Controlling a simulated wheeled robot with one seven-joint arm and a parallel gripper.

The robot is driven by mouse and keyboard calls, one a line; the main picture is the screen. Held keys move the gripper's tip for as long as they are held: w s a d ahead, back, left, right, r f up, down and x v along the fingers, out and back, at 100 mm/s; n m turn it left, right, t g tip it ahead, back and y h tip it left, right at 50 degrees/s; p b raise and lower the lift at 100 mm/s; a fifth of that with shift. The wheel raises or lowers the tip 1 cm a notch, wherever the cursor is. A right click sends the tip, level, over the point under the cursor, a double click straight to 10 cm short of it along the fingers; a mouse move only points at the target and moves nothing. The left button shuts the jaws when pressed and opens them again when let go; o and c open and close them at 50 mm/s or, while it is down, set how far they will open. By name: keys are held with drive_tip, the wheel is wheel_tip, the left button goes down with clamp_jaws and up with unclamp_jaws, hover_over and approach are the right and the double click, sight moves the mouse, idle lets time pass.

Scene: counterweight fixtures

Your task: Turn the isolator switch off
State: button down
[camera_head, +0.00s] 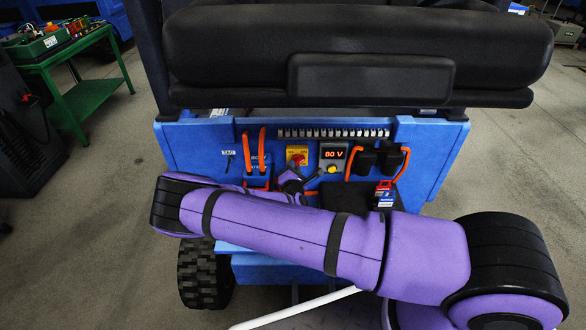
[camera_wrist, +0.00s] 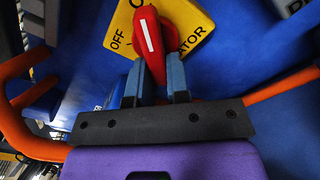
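The isolator switch has a red handle (camera_wrist: 152,42) with a white line, set on a yellow plate (camera_wrist: 192,28) lettered OFF at the left and "ATOR" at the right. In the wrist view the handle's white line runs nearly upright, tilted slightly left at its top. My gripper (camera_wrist: 156,70) has its two fingers on either side of the handle's lower end, close against it, with little or no gap showing. In the head view the yellow switch plate (camera_head: 297,152) sits on the blue panel, with my gripper (camera_head: 291,178) just below it, partly hidden by my arm.
An 80 V display (camera_head: 333,155) is right of the switch. Orange cables with a blue connector (camera_head: 257,161) are at its left, and black connectors (camera_head: 379,158) are farther right. A black seat (camera_head: 360,45) overhangs the panel. A green bench (camera_head: 85,75) stands at the left.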

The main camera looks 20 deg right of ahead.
drive_tip(key=shift+w+d+r, duration=0.15)
drive_tip(key=shift+w+r, duration=0.1)
drive_tip(key=shift+w, duration=0.05)
drive_tip(key=n, duration=0.4)
drive_tip(key=shift+s+d+f, duration=0.1)
drive_tip(key=shift+d+f, duration=0.15)
drive_tip(key=shift+d, duration=0.05)
drive_tip(key=shift+d+n, duration=0.1)
drive_tip(key=shift+n, duration=0.6)
drive_tip(key=shift+s+d+f+n, duration=0.1)
drive_tip(key=shift+d+n, duration=0.1)
drive_tip(key=shift+n, duration=1.1)
drive_tip(key=shift+s+d+n, duration=0.1)
drive_tip(key=shift+d+n, duration=0.05)
drive_tip(key=shift+n, duration=0.85)
drive_tip(key=shift+d+n, duration=0.2)
drive_tip(key=shift+n, duration=0.8)
